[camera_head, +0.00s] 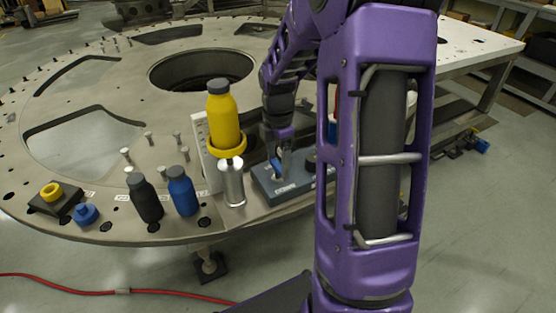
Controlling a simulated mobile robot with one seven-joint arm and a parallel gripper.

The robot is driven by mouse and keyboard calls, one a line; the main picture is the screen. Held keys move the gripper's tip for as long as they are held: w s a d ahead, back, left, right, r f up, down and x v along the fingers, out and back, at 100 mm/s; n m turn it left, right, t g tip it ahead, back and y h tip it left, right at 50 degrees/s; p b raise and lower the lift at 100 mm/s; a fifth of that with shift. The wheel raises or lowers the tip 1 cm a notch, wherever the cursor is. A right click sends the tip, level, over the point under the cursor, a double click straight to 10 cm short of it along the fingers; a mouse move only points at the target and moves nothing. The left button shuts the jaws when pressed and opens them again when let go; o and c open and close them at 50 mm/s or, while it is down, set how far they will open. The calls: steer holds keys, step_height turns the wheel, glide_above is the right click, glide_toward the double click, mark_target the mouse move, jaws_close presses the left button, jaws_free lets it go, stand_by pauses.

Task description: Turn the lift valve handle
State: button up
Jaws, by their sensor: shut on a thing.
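A grey-blue valve box (287,191) with small lettering on its front sits near the front edge of the round metal plate. A small blue handle (277,166) stands up from the left part of its top. My gripper (280,157) points down over the box and is shut on the blue handle. The fingers are small here and partly dark, so the exact contact is hard to see. My purple arm hides the right end of the box, where a dark round knob (311,163) partly shows.
A yellow bottle (225,118) in a yellow ring on a silver cylinder (231,181) stands close left of the box. The plate (95,135) has large cutouts.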

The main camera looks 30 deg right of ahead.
mark_target(278, 165)
steer(key=shift+w, duration=0.1)
steer(key=o, duration=1.2)
steer(key=shift+o, duration=0.2)
steer(key=shift+r, duration=0.1)
step_height(278, 165, up, 17)
steer(key=shift+r, duration=0.15)
